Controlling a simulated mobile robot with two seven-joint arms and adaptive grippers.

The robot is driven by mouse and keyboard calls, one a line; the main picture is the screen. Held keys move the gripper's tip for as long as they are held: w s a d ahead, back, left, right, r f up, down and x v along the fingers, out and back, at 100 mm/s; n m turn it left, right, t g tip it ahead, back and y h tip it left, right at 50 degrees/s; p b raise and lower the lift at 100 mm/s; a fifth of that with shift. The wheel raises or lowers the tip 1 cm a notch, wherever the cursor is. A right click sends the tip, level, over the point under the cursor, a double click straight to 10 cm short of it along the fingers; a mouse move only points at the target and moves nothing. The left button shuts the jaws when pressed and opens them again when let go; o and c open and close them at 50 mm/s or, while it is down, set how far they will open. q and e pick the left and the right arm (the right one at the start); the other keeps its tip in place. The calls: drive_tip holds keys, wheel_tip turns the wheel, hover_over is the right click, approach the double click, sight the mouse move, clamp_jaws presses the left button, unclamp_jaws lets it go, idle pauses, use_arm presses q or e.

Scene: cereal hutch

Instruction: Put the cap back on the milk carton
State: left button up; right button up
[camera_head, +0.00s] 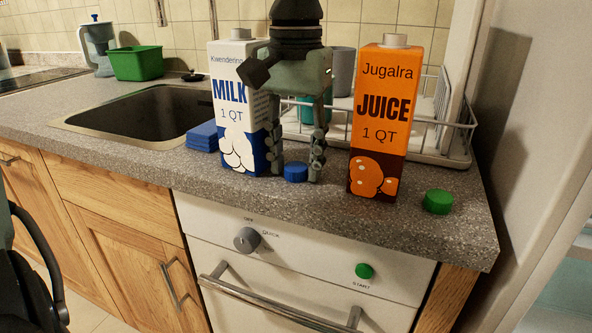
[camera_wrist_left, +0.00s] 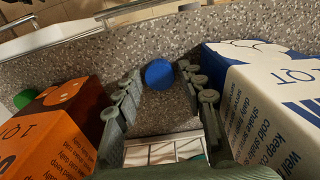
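The blue and white milk carton (camera_head: 230,105) stands upright on the counter, its white spout (camera_head: 240,34) bare on top. The blue cap (camera_head: 296,172) lies on the counter just right of the carton. My left gripper (camera_head: 295,172) points down over the cap, open, with one finger on each side of it. In the left wrist view the cap (camera_wrist_left: 159,74) shows between the fingertips, and I see no clear grip on it. The milk carton (camera_wrist_left: 265,90) is close beside one finger there. My right gripper is not in view.
The orange juice carton (camera_head: 378,115) stands close to the right of my left gripper, with a green cap (camera_head: 438,201) near the counter edge. A blue sponge stack (camera_head: 202,136) and the sink (camera_head: 150,118) are left of the milk. A wire dish rack (camera_head: 455,145) stands behind.

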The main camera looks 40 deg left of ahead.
use_arm(q)
drive_tip(key=shift+c, duration=0.5)
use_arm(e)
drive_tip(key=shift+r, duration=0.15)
use_arm(q)
drive_tip(key=c, duration=0.4)
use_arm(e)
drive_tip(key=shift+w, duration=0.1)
use_arm(q)
drive_tip(key=shift+o, duration=0.2)
drive_tip(key=shift+w+r, duration=0.1)
drive_tip(key=shift+r, duration=0.4)
wheel_tip(320, 180, up, 12)
drive_tip(key=p, duration=0.1)
wheel_tip(320, 180, up, 14)
drive_tip(key=p, duration=0.2)
hover_over(297, 166)
drive_tip(key=shift+r, duration=0.55)
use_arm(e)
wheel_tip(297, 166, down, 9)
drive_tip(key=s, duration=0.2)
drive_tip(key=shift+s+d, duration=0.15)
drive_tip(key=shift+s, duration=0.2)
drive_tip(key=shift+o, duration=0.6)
